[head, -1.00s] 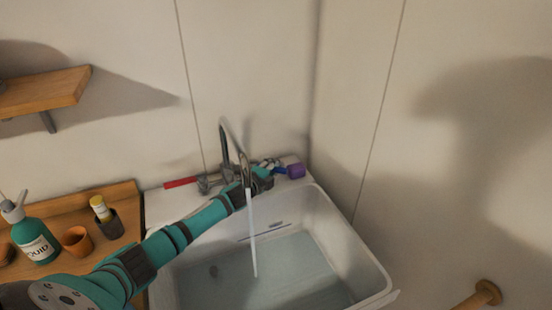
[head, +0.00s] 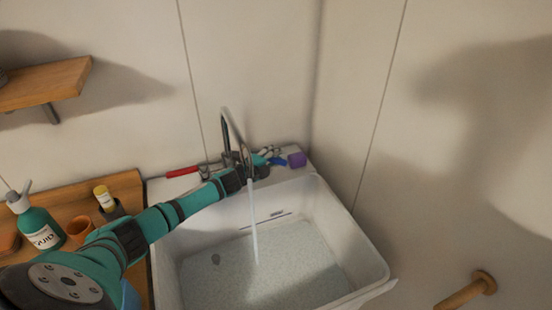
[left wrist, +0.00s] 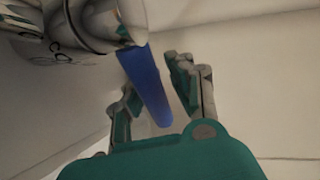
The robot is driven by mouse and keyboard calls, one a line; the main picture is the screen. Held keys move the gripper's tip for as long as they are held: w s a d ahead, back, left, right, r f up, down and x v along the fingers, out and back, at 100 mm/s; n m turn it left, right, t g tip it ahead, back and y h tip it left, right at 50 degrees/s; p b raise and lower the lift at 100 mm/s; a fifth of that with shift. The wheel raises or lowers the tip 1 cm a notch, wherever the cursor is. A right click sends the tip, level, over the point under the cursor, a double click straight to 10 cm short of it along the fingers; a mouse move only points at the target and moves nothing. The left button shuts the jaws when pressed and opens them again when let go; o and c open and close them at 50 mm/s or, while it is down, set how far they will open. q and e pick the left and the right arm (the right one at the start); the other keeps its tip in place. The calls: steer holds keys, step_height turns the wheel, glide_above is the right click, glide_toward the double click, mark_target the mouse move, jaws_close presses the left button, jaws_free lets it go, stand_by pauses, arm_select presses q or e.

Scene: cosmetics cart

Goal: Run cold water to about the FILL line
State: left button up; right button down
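The white basin (head: 352,235) holds shallow water (head: 300,265). A dark mark with small lettering (head: 277,213), which looks like the FILL line, is on its back wall, and the water surface lies a little below it. A stream (head: 253,225) runs from the metal tap (head: 225,130). The tap has a red handle (head: 182,172) on the left and a blue handle (head: 279,162) on the right. My left gripper (head: 270,156) is at the blue handle, partly hidden behind the spout. In the left wrist view, the blue handle (left wrist: 147,85) lies between its spread fingers. My right gripper is out of view.
A wooden shelf on the left carries a teal pump bottle (head: 40,228), an orange cup (head: 80,228) and a dark cup with a yellow-capped tube (head: 104,198). A wooden peg (head: 470,291) sticks out at right.

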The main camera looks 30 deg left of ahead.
arm_select(q)
steer(key=o, duration=0.4)
steer(key=shift+s, duration=0.1)
steer(key=shift+f, duration=0.1)
steer(key=shift+s, duration=0.55)
steer(key=v, duration=1.1)
